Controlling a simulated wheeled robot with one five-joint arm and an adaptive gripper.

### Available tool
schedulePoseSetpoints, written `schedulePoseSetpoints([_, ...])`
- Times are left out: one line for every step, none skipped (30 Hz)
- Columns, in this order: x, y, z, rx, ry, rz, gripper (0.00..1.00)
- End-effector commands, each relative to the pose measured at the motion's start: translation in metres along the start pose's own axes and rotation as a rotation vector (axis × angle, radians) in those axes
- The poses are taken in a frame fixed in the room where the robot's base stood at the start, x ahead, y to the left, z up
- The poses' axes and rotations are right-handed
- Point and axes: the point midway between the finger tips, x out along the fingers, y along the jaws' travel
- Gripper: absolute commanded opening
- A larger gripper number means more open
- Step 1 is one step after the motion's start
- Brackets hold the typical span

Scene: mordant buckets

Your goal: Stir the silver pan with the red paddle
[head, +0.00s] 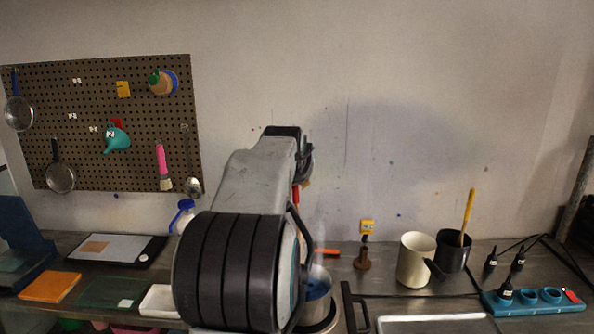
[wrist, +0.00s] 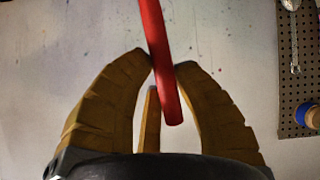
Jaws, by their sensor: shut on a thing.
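The red paddle (wrist: 160,50) shows in the wrist view as a red shaft, tilted slightly. My gripper (wrist: 166,68) has its yellow-brown fingers closed around the shaft near its lower end in the picture. In the head view a short red piece of the paddle (head: 296,193) shows beside my arm; my arm hides most of the gripper and the rest of the paddle. The silver pan (head: 318,309) with blue liquid stands just right of my arm, partly hidden by it. Whether the paddle reaches the pan cannot be seen.
A cream pot (head: 415,262) and a black pot (head: 452,254) with a yellow stick (head: 467,215) stand to the right. A brown stand with a yellow tag (head: 367,227) is behind the pan. A teal holder (head: 530,301) is far right. A pegboard (head: 100,120) with tools hangs left.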

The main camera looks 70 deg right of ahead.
Motion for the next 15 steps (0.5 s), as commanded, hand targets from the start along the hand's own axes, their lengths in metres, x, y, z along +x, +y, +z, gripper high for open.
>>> schedulePoseSetpoints([0.005,-0.002,0.005,0.000,0.000,-0.002,0.00])
schedulePoseSetpoints([0.007,-0.003,0.007,0.000,-0.001,-0.002,0.00])
schedulePoseSetpoints([0.010,-0.004,0.009,0.000,-0.001,-0.003,0.00])
schedulePoseSetpoints([0.011,-0.004,0.013,0.000,0.000,-0.003,0.00])
schedulePoseSetpoints([0.012,-0.004,0.015,0.000,0.000,-0.002,0.00])
schedulePoseSetpoints([0.013,-0.004,0.019,0.000,0.001,-0.001,0.00])
schedulePoseSetpoints([0.014,-0.004,0.021,0.000,0.001,-0.001,0.00])
schedulePoseSetpoints([0.015,-0.004,0.023,0.000,0.001,0.000,0.00])
schedulePoseSetpoints([0.017,-0.004,0.026,0.000,0.001,0.000,0.00])
schedulePoseSetpoints([0.018,-0.004,0.029,0.000,0.000,0.001,0.00])
schedulePoseSetpoints([0.018,-0.004,0.031,0.000,0.000,0.001,0.00])
schedulePoseSetpoints([0.020,-0.004,0.034,0.000,0.000,0.001,0.00])
schedulePoseSetpoints([0.021,-0.004,0.037,0.000,0.000,0.002,0.00])
schedulePoseSetpoints([0.022,-0.004,0.039,0.000,0.000,0.002,0.00])
schedulePoseSetpoints([0.023,-0.004,0.042,0.000,0.000,0.003,0.00])
